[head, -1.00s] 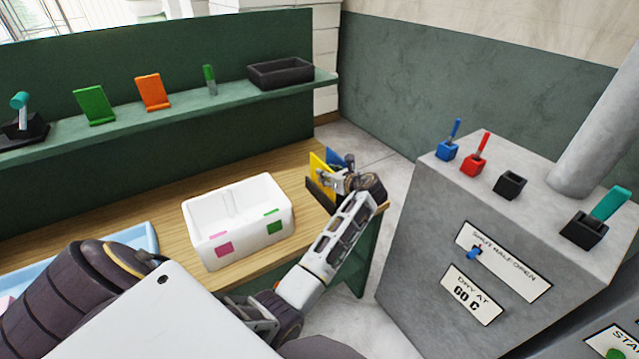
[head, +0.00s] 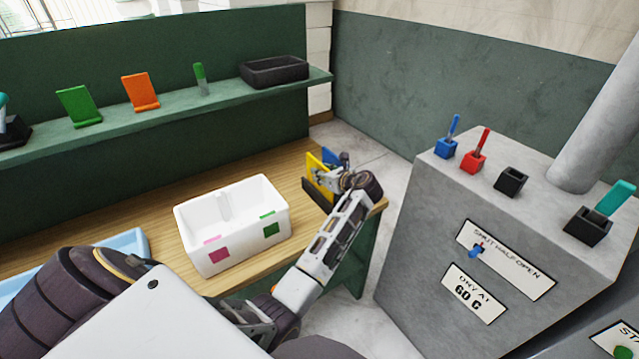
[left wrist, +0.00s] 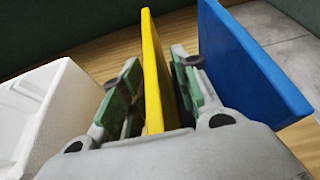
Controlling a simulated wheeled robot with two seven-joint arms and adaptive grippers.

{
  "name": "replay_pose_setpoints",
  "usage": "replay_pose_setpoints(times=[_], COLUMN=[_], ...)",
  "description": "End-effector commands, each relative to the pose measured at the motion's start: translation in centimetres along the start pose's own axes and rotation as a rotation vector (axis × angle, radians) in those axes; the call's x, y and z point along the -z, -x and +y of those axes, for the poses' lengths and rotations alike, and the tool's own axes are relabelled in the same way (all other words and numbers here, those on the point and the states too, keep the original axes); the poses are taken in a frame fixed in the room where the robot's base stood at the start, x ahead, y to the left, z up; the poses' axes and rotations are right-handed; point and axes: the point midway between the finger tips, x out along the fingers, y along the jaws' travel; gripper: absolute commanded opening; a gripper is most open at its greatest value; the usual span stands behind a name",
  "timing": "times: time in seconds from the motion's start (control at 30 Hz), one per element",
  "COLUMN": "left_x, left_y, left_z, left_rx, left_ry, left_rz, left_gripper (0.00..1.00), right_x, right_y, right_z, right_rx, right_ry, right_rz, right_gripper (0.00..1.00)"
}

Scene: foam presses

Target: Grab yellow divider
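The yellow divider (head: 315,172) stands upright at the right end of the wooden table, in a dark holder (head: 316,194). My left gripper (head: 334,178) is at it and partly hides it in the head view. In the left wrist view the yellow divider (left wrist: 153,70) stands between the two green-padded fingers (left wrist: 155,95). A gap shows between the left finger and the divider; the right finger is close beside it. The fingers look open around it. A blue divider (left wrist: 250,65) stands just right of the right finger. My right gripper is not in view.
A white two-part tub (head: 240,245) with pink and green marks stands left of the gripper. A green shelf (head: 160,118) runs behind with several stands and a black tray (head: 273,72). A grey machine (head: 430,220) stands at the right.

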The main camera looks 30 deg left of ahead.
Motion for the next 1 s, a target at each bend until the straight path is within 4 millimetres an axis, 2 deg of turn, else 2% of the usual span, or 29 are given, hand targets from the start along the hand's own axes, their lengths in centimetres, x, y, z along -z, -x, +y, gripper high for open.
replay_pose_setpoints(times=[0.03, 0.2, 0.67, 0.87, 1.0], left_x=[0.0, 0.0, -0.2, -1.4, -3.0], left_y=[0.0, 0.0, 0.1, 0.5, 1.2], left_z=[0.0, 0.0, 0.0, 0.0, 0.0], left_rx=[0.0, 0.0, 0.0, 0.0, 0.001], left_ry=[0.0, 0.0, 0.001, 0.002, 0.003], left_rz=[0.0, 0.0, -0.001, -0.001, -0.001], left_gripper=[0.21, 0.0, 0.0, 0.0, 0.0], right_x=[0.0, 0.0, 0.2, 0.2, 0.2], right_y=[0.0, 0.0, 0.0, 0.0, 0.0], right_z=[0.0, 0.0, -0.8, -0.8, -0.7], right_rx=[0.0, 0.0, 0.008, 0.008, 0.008], right_ry=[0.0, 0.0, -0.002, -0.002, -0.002], right_rz=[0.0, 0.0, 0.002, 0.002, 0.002], right_gripper=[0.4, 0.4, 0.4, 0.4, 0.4])
